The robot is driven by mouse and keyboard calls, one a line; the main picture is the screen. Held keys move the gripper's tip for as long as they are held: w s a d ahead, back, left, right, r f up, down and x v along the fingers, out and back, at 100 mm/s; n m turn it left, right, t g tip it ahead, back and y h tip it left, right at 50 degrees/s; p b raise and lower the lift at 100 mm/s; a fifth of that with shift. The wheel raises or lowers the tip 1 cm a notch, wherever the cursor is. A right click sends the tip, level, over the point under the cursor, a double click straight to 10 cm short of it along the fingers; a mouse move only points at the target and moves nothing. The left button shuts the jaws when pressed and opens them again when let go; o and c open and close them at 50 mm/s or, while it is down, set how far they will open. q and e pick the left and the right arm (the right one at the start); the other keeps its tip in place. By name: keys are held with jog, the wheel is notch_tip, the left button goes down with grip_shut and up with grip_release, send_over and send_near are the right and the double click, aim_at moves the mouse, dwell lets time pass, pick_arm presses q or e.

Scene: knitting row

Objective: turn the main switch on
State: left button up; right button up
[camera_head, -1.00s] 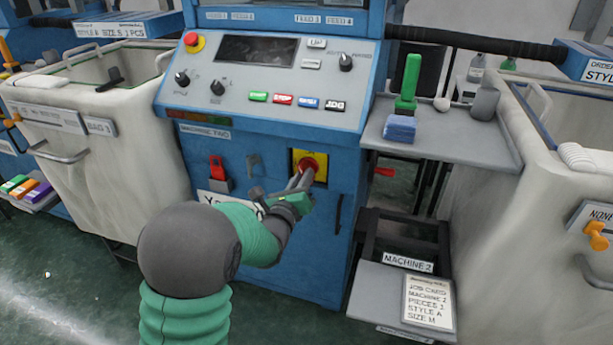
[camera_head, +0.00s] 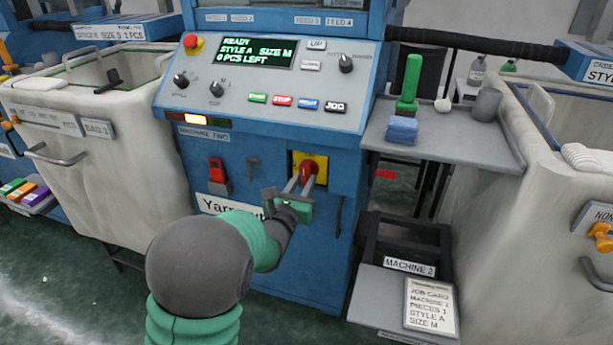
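The main switch (camera_head: 309,168) is a red knob on a yellow plate, set in the blue front of machine two. My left gripper (camera_head: 301,180) reaches it from below and in front, its two grey fingers on the red knob; they appear shut on it. The fingers hide part of the knob. The machine's display (camera_head: 243,51) is lit in green and reads READY, STYLE A, SIZE M, 0 PCS LEFT. My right gripper is not in view.
A red lever switch (camera_head: 216,172) and a small grey key-like part sit left of the main switch. Cloth bins stand left (camera_head: 100,140) and right (camera_head: 570,170). A grey shelf (camera_head: 450,140) juts out at right, holding a green-handled tool.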

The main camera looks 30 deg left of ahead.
pick_arm(q)
jog(key=shift+s+r, duration=0.15)
jog(key=shift+r, duration=0.05)
jog(key=v, duration=0.5)
jog(key=shift+s+d, duration=0.1)
jog(key=shift+s, duration=0.25)
